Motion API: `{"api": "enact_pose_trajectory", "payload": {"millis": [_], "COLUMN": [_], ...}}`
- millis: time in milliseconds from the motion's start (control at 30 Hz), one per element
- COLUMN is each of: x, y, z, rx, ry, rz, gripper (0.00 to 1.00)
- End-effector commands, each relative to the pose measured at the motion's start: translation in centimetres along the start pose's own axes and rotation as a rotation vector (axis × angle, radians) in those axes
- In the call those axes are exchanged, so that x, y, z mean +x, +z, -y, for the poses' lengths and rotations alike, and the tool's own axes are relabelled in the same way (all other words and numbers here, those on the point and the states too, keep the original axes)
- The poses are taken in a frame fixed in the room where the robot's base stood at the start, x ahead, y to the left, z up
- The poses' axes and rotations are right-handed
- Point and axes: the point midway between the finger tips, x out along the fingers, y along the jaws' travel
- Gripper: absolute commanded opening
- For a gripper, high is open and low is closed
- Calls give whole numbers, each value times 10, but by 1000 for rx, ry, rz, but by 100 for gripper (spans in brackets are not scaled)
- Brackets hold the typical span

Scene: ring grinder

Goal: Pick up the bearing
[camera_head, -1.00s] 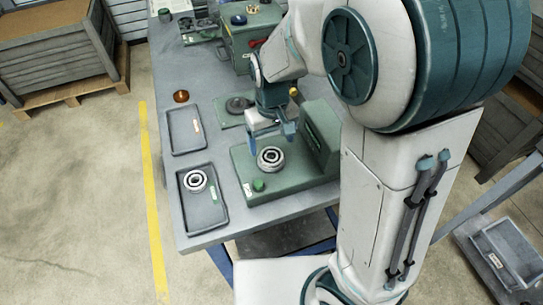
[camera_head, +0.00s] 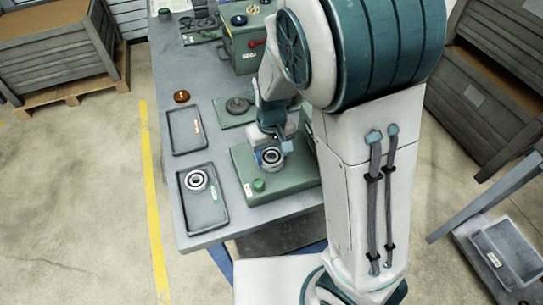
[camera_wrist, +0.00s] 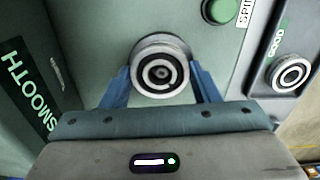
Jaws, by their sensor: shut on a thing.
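A round metal bearing (camera_wrist: 160,72) with dark rings sits between the two blue fingers of my gripper (camera_wrist: 161,88) in the wrist view. The fingers are shut on its sides. In the head view the same bearing (camera_head: 271,156) is at the green machine (camera_head: 285,183), in front of my gripper (camera_head: 268,150). I cannot tell whether it still touches the machine's surface. A second bearing (camera_head: 196,180) lies in the front grey tray (camera_head: 209,217), which also shows in the wrist view (camera_wrist: 306,52) with a "GOOD" label.
A green button (camera_head: 259,185) stands on the machine's front left. An empty grey tray (camera_head: 188,144) lies behind the front tray. An orange round part (camera_head: 181,96) and a dark disc on a green base (camera_head: 237,105) are farther back. The yellow-lined floor at left is clear.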

Motion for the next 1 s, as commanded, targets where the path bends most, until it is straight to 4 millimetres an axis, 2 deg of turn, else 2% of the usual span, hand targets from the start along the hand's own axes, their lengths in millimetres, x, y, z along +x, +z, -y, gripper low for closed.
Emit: {"api": "enact_pose_trajectory", "payload": {"millis": [333, 533, 1000], "x": [-10, -40, -90], "y": [-1, -2, 70], "z": [0, 0, 41], "rx": [-1, -1, -3], "ry": [0, -2, -2], "rz": [-3, -8, -5], "gripper": [22, 22, 22]}}
